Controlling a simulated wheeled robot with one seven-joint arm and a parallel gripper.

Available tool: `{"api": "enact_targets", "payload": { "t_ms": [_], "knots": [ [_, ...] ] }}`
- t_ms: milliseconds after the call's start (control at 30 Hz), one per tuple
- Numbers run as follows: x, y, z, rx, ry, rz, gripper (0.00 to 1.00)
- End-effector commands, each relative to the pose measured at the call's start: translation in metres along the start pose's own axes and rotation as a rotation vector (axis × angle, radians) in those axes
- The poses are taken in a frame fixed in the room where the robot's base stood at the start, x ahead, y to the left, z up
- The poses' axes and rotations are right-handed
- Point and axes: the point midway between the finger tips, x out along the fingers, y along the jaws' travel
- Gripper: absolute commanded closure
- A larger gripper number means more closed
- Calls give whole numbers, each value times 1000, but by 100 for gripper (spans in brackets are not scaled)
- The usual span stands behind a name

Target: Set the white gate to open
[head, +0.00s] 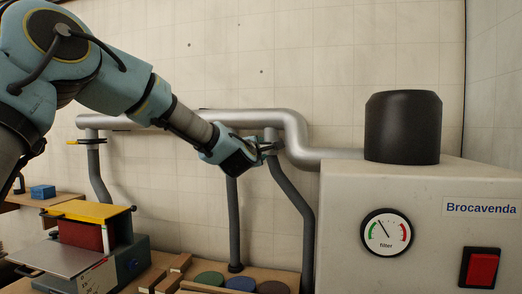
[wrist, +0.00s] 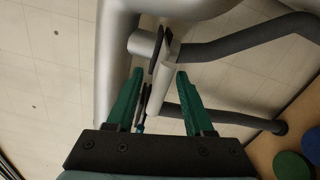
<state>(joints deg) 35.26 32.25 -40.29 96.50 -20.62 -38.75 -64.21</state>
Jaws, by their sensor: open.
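The white gate (wrist: 170,72) shows in the wrist view as a pale slide piece beside thin dark plates, where a grey hose meets the silver pipe. My gripper (wrist: 160,73) is open, its two green fingers on either side of the pale piece, with gaps visible. I cannot tell whether either finger touches it. In the head view my gripper (head: 264,148) is at the right-hand hose's joint, just under the silver pipe. There my gripper and wrist hide most of the gate.
The silver pipe (head: 255,115) runs along the wall above my gripper. Grey hoses (head: 293,195) hang close below. A yellow gate (head: 88,141) is at the left drop. A grey machine (head: 345,215) with a gauge stands right. A sander-like machine (head: 100,245) is at lower left.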

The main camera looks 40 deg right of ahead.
Motion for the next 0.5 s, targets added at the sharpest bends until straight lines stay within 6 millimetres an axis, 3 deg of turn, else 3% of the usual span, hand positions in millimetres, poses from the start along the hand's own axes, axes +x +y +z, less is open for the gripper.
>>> {"api": "enact_targets", "payload": {
  "t_ms": [167,500],
  "knots": [
    [-12,-1,0,1,-1,2,48],
    [-72,-2,-1,3,1,3,48]
  ]
}}
